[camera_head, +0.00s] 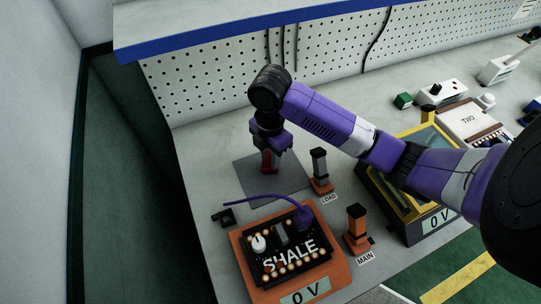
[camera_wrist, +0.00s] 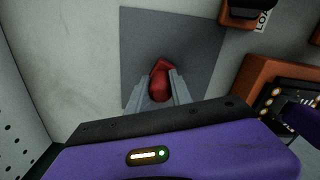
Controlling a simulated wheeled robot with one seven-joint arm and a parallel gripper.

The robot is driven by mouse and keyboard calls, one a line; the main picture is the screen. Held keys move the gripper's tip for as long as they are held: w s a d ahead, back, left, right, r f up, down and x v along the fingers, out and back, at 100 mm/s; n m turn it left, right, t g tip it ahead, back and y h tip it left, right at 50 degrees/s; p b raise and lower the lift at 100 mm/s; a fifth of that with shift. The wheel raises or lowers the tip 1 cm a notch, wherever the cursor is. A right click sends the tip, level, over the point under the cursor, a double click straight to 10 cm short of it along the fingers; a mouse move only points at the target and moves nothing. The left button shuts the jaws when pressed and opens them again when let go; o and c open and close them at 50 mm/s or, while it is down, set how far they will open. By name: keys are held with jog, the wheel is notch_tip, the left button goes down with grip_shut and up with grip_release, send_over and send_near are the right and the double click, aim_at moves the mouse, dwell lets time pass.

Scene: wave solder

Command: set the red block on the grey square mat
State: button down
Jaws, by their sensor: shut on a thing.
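The red block (camera_head: 266,163) is between the fingers of my gripper (camera_head: 270,160), over the grey square mat (camera_head: 291,184). In the wrist view the red block (camera_wrist: 160,80) shows between the two grey fingertips of my gripper (camera_wrist: 158,92), with the grey mat (camera_wrist: 195,40) below and around it. My gripper is shut on the block. The fingers hide part of the block, and I cannot tell whether its underside touches the mat.
An orange switch labelled LOAD (camera_head: 320,180) stands at the mat's right edge. The SHALE box (camera_head: 290,262) with a purple cable is in front. A MAIN switch (camera_head: 357,238) and a yellow-framed box (camera_head: 375,187) stand to the right. The pegboard (camera_head: 215,85) is behind.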

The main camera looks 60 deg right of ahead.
jog(key=shift+f, duration=0.25)
jog(key=c, duration=1.1)
grip_release()
jog(key=shift+r, duration=3.95)
